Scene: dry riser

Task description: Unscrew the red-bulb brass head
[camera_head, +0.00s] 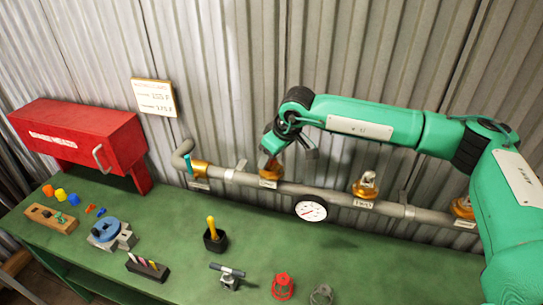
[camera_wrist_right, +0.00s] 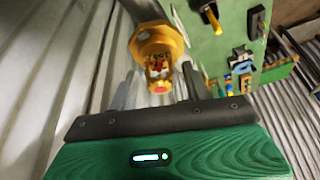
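The red-bulb brass head (camera_head: 271,172) sits on the grey pipe (camera_head: 335,196) along the wall, with a tag below it. In the wrist view, its round brass plate (camera_wrist_right: 157,40) and cage frame show, with the red bulb tip (camera_wrist_right: 158,88) facing my gripper. My right gripper (camera_wrist_right: 160,84) is open, with one finger on each side of the cage frame. Gaps show between the fingers and the frame. In the head view the right gripper (camera_head: 284,147) hides part of the head. My left gripper is in neither view.
Other brass heads (camera_head: 365,187) (camera_head: 462,207) sit further right on the pipe, and a teal-topped fitting (camera_head: 197,172) to the left. A gauge (camera_head: 311,210) hangs below the pipe. A red box (camera_head: 80,135) and several small tools and parts stand on the green bench (camera_head: 175,225).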

